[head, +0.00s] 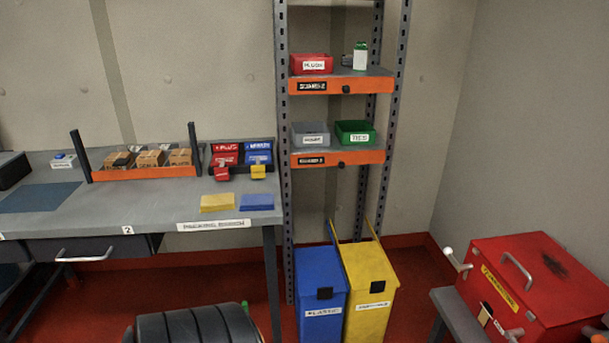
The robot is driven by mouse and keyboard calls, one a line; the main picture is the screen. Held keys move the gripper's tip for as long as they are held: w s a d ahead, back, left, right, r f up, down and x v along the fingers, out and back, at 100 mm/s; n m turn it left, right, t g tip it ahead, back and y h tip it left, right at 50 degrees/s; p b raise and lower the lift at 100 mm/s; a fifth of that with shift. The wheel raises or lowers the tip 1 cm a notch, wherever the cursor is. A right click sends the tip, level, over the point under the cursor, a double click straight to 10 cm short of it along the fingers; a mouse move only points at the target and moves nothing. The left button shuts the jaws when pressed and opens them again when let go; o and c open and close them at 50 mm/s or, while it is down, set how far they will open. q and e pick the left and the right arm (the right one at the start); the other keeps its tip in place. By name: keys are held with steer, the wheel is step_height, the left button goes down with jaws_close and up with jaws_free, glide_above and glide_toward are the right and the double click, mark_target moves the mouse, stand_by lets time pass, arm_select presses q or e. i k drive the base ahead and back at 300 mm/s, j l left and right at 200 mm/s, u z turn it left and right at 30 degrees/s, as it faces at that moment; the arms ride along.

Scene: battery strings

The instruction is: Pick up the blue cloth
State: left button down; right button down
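The blue cloth (257,201) lies flat and folded near the front right edge of the grey workbench (150,222). A folded yellow cloth (217,202) lies just left of it, with a narrow gap between them. The blue cloth is fully visible, with nothing on top of it. Neither of my grippers shows in the head view.
Red and blue holders (258,153) stand behind the cloths. An orange tray (145,173) with boxes is to the left. A shelf rack (283,120) stands right of the bench. Blue (320,280) and yellow bins (370,285) stand below. A dark ribbed object (195,326) is in front.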

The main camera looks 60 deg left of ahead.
mark_target(261, 200)
steer(key=u, duration=2.35)
steer(key=i+l+u, duration=0.1)
steer(key=u, duration=0.3)
steer(key=l+u, duration=0.2)
steer(key=u, duration=0.2)
steer(key=i+l+u, duration=0.1)
steer(key=l+u, duration=0.15)
steer(key=u, duration=0.15)
